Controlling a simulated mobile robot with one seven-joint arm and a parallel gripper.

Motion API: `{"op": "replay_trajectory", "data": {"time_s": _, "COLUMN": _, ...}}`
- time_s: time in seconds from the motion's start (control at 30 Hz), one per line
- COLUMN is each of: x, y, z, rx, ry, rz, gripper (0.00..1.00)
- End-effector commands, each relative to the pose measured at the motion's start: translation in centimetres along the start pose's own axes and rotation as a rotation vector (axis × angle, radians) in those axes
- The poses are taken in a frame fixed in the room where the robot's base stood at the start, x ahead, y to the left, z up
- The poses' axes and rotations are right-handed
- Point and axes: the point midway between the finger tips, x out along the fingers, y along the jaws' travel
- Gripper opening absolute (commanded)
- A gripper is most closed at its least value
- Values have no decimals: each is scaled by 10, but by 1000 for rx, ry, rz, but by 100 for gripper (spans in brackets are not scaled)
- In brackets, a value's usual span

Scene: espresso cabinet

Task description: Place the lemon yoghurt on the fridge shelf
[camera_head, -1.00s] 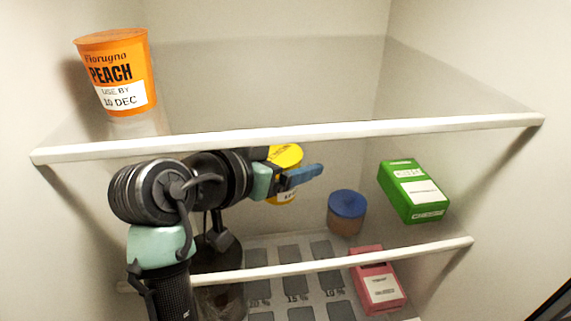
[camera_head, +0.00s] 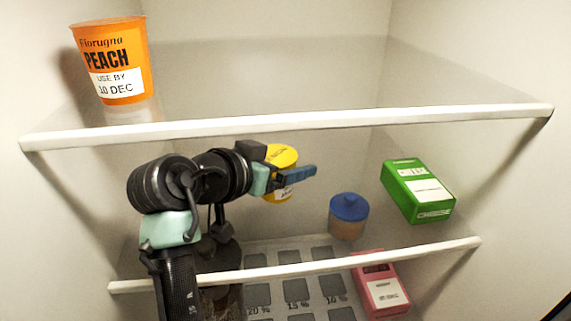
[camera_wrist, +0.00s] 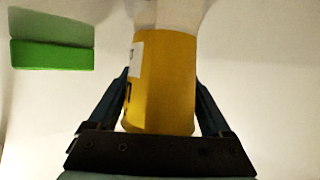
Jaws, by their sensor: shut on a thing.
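The yellow lemon yoghurt cup (camera_head: 281,156) is below the upper shelf, partly hidden behind my gripper (camera_head: 300,174) in the head view. In the wrist view the yellow cup (camera_wrist: 165,80) lies between the two fingers of my gripper (camera_wrist: 165,105), which is shut on it. The fridge has a glass upper shelf (camera_head: 300,122) with a white front edge and a lower shelf (camera_head: 330,258). My arm reaches in under the upper shelf, and the cup is above the lower shelf level. I cannot tell whether its base touches anything.
An orange peach yoghurt (camera_head: 112,62) stands on the upper shelf at left. Right of my gripper are a blue-lidded jar (camera_head: 348,215) and a green cheese box (camera_head: 417,190); green also shows in the wrist view (camera_wrist: 52,54). A pink box (camera_head: 381,287) sits lower right. The upper shelf's middle is clear.

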Motion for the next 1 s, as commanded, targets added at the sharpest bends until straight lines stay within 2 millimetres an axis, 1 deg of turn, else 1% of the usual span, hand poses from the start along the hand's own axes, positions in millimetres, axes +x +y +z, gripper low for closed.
{"op": "replay_trajectory", "data": {"time_s": 0.07, "x": 1, "y": 0, "z": 3, "rx": 0, "ry": 1, "rz": -1, "gripper": 9}}
{"op": "replay_trajectory", "data": {"time_s": 0.1, "x": 1, "y": 0, "z": 2, "rx": 0, "ry": 0, "rz": 0, "gripper": 90}}
{"op": "replay_trajectory", "data": {"time_s": 0.17, "x": 1, "y": 0, "z": 2, "rx": 0, "ry": 0, "rz": 0, "gripper": 100}}
{"op": "replay_trajectory", "data": {"time_s": 0.37, "x": 1, "y": 0, "z": 2, "rx": 0, "ry": 0, "rz": 0, "gripper": 100}}
{"op": "replay_trajectory", "data": {"time_s": 0.47, "x": -1, "y": 0, "z": -2, "rx": 0, "ry": 0, "rz": 0, "gripper": 100}}
{"op": "replay_trajectory", "data": {"time_s": 0.5, "x": -4, "y": -1, "z": -1, "rx": 0, "ry": 1, "rz": -2, "gripper": 100}}
{"op": "replay_trajectory", "data": {"time_s": 0.57, "x": -11, "y": -1, "z": 1, "rx": 1, "ry": 3, "rz": -3, "gripper": 100}}
{"op": "replay_trajectory", "data": {"time_s": 0.8, "x": -53, "y": -1, "z": 2, "rx": 2, "ry": 2, "rz": -5, "gripper": 100}}
{"op": "replay_trajectory", "data": {"time_s": 0.9, "x": -66, "y": -1, "z": 0, "rx": 2, "ry": 2, "rz": -3, "gripper": 100}}
{"op": "replay_trajectory", "data": {"time_s": 1.0, "x": -73, "y": -1, "z": 0, "rx": 0, "ry": 0, "rz": -1, "gripper": 100}}
